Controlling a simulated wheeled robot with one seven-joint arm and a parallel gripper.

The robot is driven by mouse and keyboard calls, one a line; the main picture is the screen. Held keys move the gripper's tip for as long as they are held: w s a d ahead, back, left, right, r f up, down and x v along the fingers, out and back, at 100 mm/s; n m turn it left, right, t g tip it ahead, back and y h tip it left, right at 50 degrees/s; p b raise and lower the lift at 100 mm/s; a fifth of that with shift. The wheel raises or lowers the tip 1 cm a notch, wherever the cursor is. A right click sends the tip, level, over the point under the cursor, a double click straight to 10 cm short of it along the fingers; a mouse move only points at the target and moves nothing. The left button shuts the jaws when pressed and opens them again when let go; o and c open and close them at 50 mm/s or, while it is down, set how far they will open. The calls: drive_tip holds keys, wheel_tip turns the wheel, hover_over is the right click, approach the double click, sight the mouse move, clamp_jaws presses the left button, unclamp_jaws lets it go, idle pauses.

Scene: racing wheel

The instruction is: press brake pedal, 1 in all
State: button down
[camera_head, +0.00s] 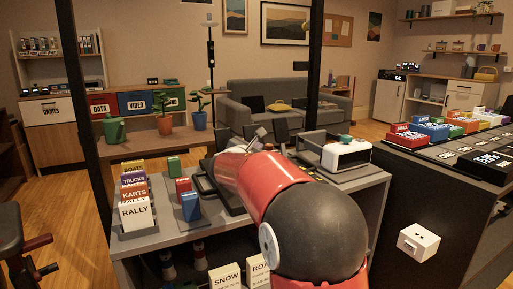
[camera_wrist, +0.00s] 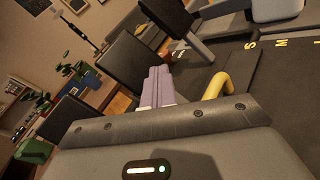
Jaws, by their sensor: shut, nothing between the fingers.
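Several dark pedal pads stand at the back of the table in the head view, just beyond my arm. In the wrist view one pad (camera_wrist: 65,122) is at the left, a middle one (camera_wrist: 128,60) is just beyond my fingers, and another (camera_wrist: 165,14) is above on a grey arm. No label shows which is the brake; the middle one may be it. My gripper (camera_wrist: 158,72) shows in the wrist view as two pale lilac fingers shut together, empty, their tips close to the middle pad. I cannot tell whether they touch it. My red arm hides much of the pedals in the head view.
A yellow bent handle (camera_wrist: 217,84) stands right of my fingers. On the grey table are label boxes (camera_head: 137,215), a blue block (camera_head: 190,206) and a white device (camera_head: 346,154). A dark post (camera_head: 82,100) rises at the left. A dark counter (camera_head: 440,210) stands right.

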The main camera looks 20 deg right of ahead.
drive_tip(key=shift+w+f, duration=0.25)
drive_tip(key=shift+w, duration=0.3)
idle(0.4)
drive_tip(key=shift+s, duration=0.15)
drive_tip(key=shift+s+r+b, duration=0.2)
drive_tip(key=shift+s, duration=0.35)
drive_tip(key=shift+s+r+b, duration=0.15)
drive_tip(key=shift+s+r, duration=0.05)
drive_tip(key=shift+s, duration=0.35)
drive_tip(key=shift+s+r+b, duration=0.1)
drive_tip(key=shift+s+r, duration=0.2)
drive_tip(key=shift+s, duration=0.5)
drive_tip(key=shift+s+r+b, duration=0.1)
drive_tip(key=shift+s+r, duration=0.2)
drive_tip(key=shift+s, duration=0.5)
drive_tip(key=shift+s+r+b, duration=0.1)
drive_tip(key=shift+s+r, duration=0.2)
drive_tip(key=shift+s, duration=0.5)
